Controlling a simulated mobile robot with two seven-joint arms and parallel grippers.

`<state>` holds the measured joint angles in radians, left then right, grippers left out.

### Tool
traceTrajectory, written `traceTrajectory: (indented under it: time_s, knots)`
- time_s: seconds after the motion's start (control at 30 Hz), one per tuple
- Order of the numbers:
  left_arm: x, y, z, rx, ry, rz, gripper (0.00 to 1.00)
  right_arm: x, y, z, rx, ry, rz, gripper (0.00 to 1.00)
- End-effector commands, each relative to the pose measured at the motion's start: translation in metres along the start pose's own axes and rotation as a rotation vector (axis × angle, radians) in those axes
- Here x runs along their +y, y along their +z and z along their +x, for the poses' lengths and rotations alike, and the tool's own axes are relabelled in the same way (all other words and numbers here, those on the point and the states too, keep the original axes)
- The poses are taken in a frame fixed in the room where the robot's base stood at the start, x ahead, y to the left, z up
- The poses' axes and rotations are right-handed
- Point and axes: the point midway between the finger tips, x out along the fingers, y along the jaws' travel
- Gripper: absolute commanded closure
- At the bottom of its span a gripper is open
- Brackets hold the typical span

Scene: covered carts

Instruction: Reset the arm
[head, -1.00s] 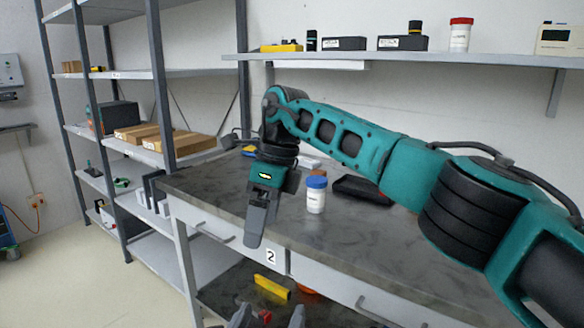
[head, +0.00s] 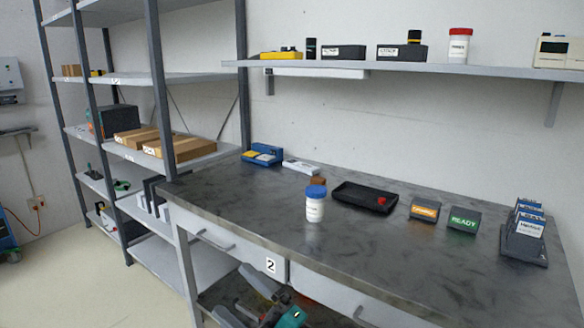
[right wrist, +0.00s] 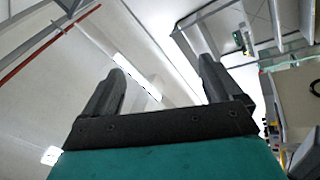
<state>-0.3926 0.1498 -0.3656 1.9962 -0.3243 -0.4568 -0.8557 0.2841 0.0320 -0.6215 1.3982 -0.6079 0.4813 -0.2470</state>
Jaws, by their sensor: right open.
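My right gripper (head: 236,290) shows at the bottom edge of the head view, low in front of the workbench. Its grey fingers are apart, and part of my teal arm shows beside them. In the right wrist view the right gripper (right wrist: 160,68) is open, with nothing between its fingers; ceiling and wall lie behind it. My left gripper is not in view.
The workbench (head: 370,245) holds a blue-capped white bottle (head: 315,206), a black tray (head: 365,197), an orange-labelled block (head: 424,210), a READY block (head: 463,219) and a card rack (head: 524,243). Shelving (head: 130,77) stands left. A wall shelf (head: 400,57) hangs above.

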Motion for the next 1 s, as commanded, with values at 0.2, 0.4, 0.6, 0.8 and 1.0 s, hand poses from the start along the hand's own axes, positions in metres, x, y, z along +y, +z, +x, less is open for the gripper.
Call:
traceTrajectory:
  time_s: [0.2, 0.4, 0.6, 0.8, 1.0]
  knots:
    - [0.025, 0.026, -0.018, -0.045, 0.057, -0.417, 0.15, -0.019, 0.055, -0.115, -0.473, 0.087, 0.401, 0.08]
    - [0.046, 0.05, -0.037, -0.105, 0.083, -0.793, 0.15, -0.048, 0.069, -0.241, -0.874, 0.14, 0.73, 0.08]
    - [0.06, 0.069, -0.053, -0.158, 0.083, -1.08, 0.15, -0.067, 0.05, -0.338, -1.161, 0.168, 0.958, 0.08]
    - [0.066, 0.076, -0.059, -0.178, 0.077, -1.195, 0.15, -0.073, 0.037, -0.374, -1.269, 0.176, 1.042, 0.08]
    - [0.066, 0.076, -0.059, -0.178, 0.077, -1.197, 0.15, -0.073, 0.037, -0.374, -1.271, 0.177, 1.043, 0.08]
